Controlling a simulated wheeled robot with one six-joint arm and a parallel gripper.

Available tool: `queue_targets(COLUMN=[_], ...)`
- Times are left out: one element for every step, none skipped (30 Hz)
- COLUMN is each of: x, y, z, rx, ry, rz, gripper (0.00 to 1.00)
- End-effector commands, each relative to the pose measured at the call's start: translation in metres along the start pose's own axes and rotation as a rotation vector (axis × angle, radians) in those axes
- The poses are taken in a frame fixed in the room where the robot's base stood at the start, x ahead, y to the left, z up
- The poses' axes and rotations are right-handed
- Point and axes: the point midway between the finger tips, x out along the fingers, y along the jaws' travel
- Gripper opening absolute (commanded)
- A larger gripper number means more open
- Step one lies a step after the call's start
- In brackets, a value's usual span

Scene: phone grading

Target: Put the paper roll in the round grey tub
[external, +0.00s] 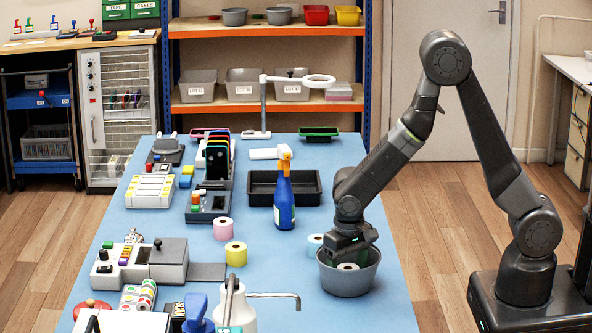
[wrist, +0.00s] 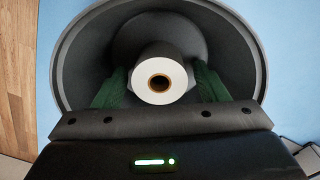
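My gripper (external: 347,258) points down into the tub.
A blue spray bottle (external: 284,200) stands behind the tub, before a black tray (external: 262,187). A pale roll (external: 315,239) is just behind the tub. Yellow (external: 236,254) and pink (external: 222,229) rolls are to the left. Bare blue table (external: 385,300) lies at the right front.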

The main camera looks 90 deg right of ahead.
Motion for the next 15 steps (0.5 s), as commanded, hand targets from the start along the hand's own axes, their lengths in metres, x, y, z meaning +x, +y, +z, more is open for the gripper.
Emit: queue_targets(x=[0.0,0.0,0.0,0.0,0.0,0.0,0.0,-0.001,-0.002,-0.003,-0.005,-0.007,-0.01,-0.014,-0.021], y=[0.0,0.0,0.0,0.0,0.0,0.0,0.0,0.0,0.0,0.0,0.0,0.0,-0.001,-0.001,-0.001], z=[0.0,0.0,0.0,0.0,0.0,0.0,0.0,0.0,0.0,0.0,0.0,0.0,-0.001,-0.001,-0.001], rx=[0.0,0.0,0.0,0.0,0.0,0.0,0.0,0.0,0.0,0.0,0.0,0.0,0.0,0.0,0.0], ry=[0.0,0.0,0.0,0.0,0.0,0.0,0.0,0.0,0.0,0.0,0.0,0.001,0.002,0.003,0.003], rz=[0.0,0.0,0.0,0.0,0.0,0.0,0.0,0.0,0.0,0.0,0.0,-0.001,-0.003,-0.004,-0.004], gripper=[0.68,0.68,0.68,0.68,0.68,0.68,0.68,0.68,0.68,0.68,0.68,0.68,0.68,0.68,0.68])
